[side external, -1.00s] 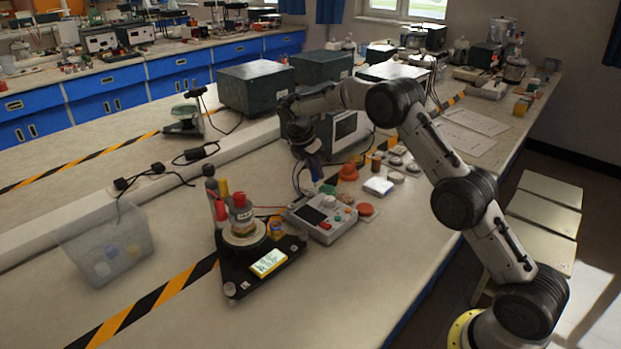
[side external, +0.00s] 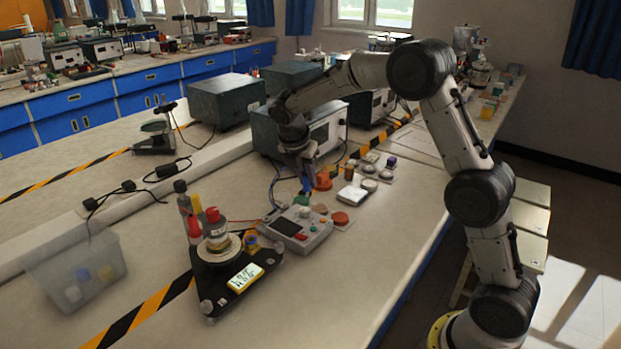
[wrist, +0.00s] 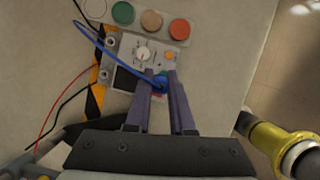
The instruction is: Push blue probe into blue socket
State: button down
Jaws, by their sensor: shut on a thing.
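My gripper (side external: 304,184) is shut on the blue probe, with its narrow fingers pointing down. In the wrist view, the blue probe (wrist: 160,84) shows between the fingertips (wrist: 161,76), and a blue cable (wrist: 98,35) loops away from it to the upper left. The grey meter box (side external: 297,231), with a dark screen, red button and knob, lies flat on the bench below the gripper. In the wrist view its panel (wrist: 128,55) lies under and beyond the fingers. I cannot pick out the blue socket; the fingers and probe cover part of the panel. Contact between probe and box cannot be told.
A clear bin (side external: 75,270) is farther left. Orange (side external: 323,180) and white (side external: 352,196) items crowd behind and right. The front right bench is clear.

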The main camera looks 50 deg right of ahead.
jog(key=shift+w+a+f+n+t+y, duration=0.2)
jog(key=shift+w+a+f+n+t, duration=0.7)
jog(key=shift+a, duration=1.85)
jog(key=shift+w+a+f+n+g+y, duration=0.1)
jog(key=shift+w+a+f+n+y, duration=0.35)
jog(key=shift+a+n, duration=1.6)
jog(key=shift+w+a+f+n+t+h, duration=0.1)
jog(key=shift+w+a+f+n+t, duration=0.6)
jog(key=shift+a, duration=2.7)
jog(key=shift+w+f+m, duration=0.2)
jog(key=shift+f+m, duration=0.05)
jog(key=shift+f, duration=1.15)
jog(key=shift+c, duration=2.3)
grip_release()
notch_tip(320, 180, up, 8)
jog(key=shift+f, duration=0.25)
